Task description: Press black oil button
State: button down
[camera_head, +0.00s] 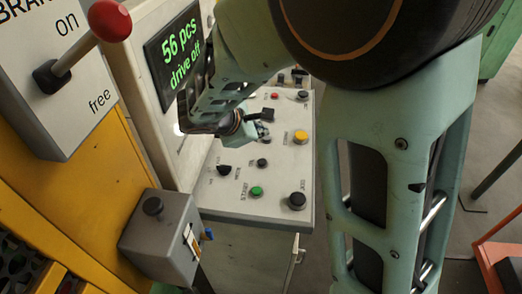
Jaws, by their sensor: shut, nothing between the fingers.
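A small grey box (160,240) at the lower left has a black round button (153,205) on top. Its front carries a white label that I cannot read. I see no legible "oil" marking, so I cannot tell for certain which black button is the oil one. The sloped control panel (225,205) also carries a large black button (297,200) at its near right corner and several small black knobs. My gripper (266,116) is shut and empty, over the middle of this panel, to the upper right of the grey box. Whether it touches the panel is unclear.
The panel also has a green button (256,191), a yellow button (301,136) and a red one (275,96). A display (180,50) reads "56 pcs drive off". A red-knobbed lever (110,20) juts out at the upper left. My arm covers much of the right side.

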jog(key=b, duration=0.6)
send_over(261, 163)
notch_tip(261, 163, down, 8)
jog(key=shift+r, duration=0.25)
jog(key=shift+f+b, duration=0.6)
jog(key=shift+f, duration=0.05)
dwell(0.4)
jog(key=shift+f+b, duration=0.45)
jog(key=shift+b, duration=0.1)
jog(key=shift+f+b, duration=0.4)
jog(key=shift+b, duration=0.1)
dwell(0.5)
jog(key=shift+r, duration=0.1)
jog(key=shift+r+p, duration=0.6)
jog(key=shift+r, duration=0.2)
